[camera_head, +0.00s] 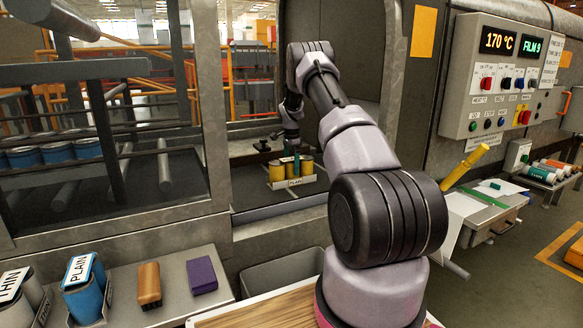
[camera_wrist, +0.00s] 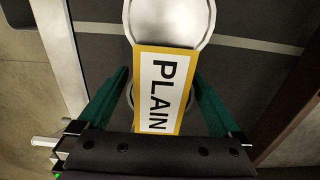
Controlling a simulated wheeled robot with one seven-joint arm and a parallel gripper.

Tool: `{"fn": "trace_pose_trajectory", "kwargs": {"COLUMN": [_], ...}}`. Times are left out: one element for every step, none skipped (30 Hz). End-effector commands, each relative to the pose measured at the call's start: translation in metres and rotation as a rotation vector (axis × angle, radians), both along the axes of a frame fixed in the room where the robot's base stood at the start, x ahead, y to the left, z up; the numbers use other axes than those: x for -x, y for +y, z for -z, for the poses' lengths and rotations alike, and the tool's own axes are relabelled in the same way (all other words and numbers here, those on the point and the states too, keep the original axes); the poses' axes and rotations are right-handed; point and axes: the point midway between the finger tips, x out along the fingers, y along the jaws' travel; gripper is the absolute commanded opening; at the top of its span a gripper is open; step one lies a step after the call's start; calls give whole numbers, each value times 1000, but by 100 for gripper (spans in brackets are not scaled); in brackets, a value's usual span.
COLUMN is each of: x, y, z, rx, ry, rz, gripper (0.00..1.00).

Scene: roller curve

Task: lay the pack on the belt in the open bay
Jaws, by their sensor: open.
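The pack (camera_head: 276,174) is a group of yellow cans in a light tray with a PLAIN label on its front. It stands upright on the dark belt (camera_head: 246,181) inside the open bay. In the wrist view its yellow-edged PLAIN card (camera_wrist: 165,90) and round pale can tops (camera_wrist: 172,20) show. My gripper (camera_head: 291,160) is right over the pack. In the wrist view my gripper (camera_wrist: 163,75) is open, its green fingers on either side of the card with gaps between. The sides of the cans are hidden in the wrist view.
Metal posts and a glass panel frame the bay at left; blue cans (camera_head: 57,153) stand behind it. The front counter holds a blue PLAIN pack (camera_head: 84,298), an orange block (camera_head: 149,285) and a purple block (camera_head: 202,275). A control panel (camera_head: 500,78) hangs at right.

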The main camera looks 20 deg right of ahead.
Motion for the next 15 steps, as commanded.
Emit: {"fn": "trace_pose_trajectory", "kwargs": {"x": [-1,-1,-1,-1,-1,-1,-1,-1,-1,-1,-1,-1,-1,-1,-1], "y": [0,0,0,0,0,-1,0,-1,0,0,0,0,0,0,0], "z": [-6,-10,-16,-22,-29,-37,-44,-51,-60,-66,-73,-81,-87,-92,-98], "rx": [1,1,1,1,1,2,2,2,1,2,2,2,2,2,2], "ry": [-2,-2,-3,-4,-4,-5,-4,-5,-4,-4,-4,-4,-4,-3,-3], "rz": [0,0,-1,-1,0,1,1,0,0,0,0,0,-1,-1,-1], "gripper": [100,100,100,100,100,100,100,100,100,100,100,100,100,100,100]}}
